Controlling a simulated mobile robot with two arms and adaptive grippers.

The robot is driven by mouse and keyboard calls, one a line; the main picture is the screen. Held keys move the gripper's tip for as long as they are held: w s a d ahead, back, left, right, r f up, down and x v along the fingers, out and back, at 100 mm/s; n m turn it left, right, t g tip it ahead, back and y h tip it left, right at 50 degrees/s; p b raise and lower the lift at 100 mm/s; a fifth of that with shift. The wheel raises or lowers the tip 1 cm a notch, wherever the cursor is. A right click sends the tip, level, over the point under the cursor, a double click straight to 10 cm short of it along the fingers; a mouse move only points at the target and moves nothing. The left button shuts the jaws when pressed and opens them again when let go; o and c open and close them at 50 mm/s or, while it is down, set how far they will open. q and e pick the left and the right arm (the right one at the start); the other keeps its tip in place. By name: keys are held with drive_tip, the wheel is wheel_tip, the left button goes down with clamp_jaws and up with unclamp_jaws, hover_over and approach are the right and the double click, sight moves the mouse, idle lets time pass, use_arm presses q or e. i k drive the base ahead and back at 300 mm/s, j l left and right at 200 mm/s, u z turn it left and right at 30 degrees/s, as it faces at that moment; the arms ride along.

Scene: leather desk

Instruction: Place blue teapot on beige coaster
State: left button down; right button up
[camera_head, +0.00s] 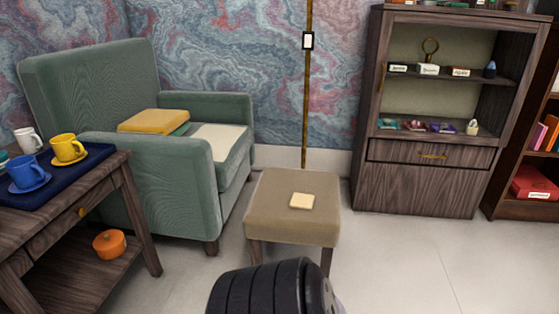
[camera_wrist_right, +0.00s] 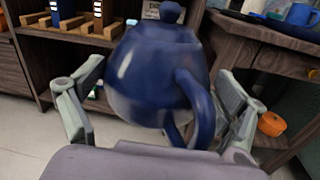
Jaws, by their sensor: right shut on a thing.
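The blue teapot (camera_wrist_right: 142,75) fills the middle of the right wrist view, with its lid knob at the top and its handle toward the lower right. My right gripper (camera_wrist_right: 160,88) has a finger on each side of it and is shut on it. The beige coaster (camera_head: 302,201) is a small pale square lying flat and bare on the brown ottoman (camera_head: 270,215) in the head view. My left gripper is in neither view.
A green armchair (camera_head: 165,165) stands left of the ottoman. A wooden side table (camera_head: 100,190) at the left bears a dark blue tray (camera_head: 75,185) with cups; an orange pumpkin-like pot (camera_head: 109,243) sits on its lower shelf. A cabinet (camera_head: 425,180) stands behind right. The floor right of the ottoman is clear.

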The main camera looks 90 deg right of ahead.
sight(303, 199)
drive_tip(key=z, duration=1.55)
drive_tip(key=i+z, duration=0.4)
drive_tip(key=i+j+z, duration=0.15)
drive_tip(key=i+z, duration=0.25)
drive_tip(key=i+j+z, duration=0.35)
drive_tip(key=i+j, duration=0.1)
drive_tip(key=i, duration=0.15)
